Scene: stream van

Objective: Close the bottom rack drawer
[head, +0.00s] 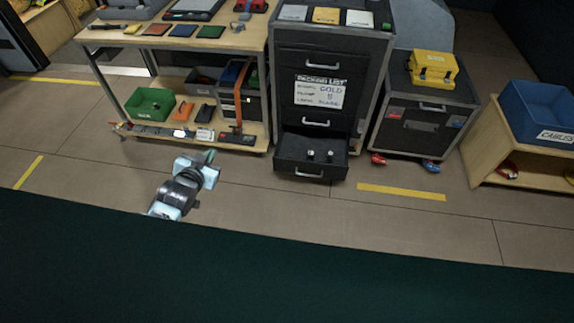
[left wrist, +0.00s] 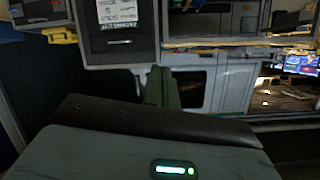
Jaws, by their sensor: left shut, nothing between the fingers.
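The dark rack (head: 331,65) stands in the middle of the head view with a white packing list label (head: 319,91) on its front. Its bottom drawer (head: 309,168) is pulled out toward me, with a handle on its front and small round-topped items inside. My left gripper (head: 209,157) is above the floor to the left of the drawer, apart from it. Its fingers are shut and empty; they also show in the left wrist view (left wrist: 161,87). The label shows upside down in that view (left wrist: 117,14). My right gripper is not in view.
A wooden workbench (head: 235,39) with a lower shelf holding a green bin (head: 150,104) stands left of the rack. The floor before the drawer is clear.

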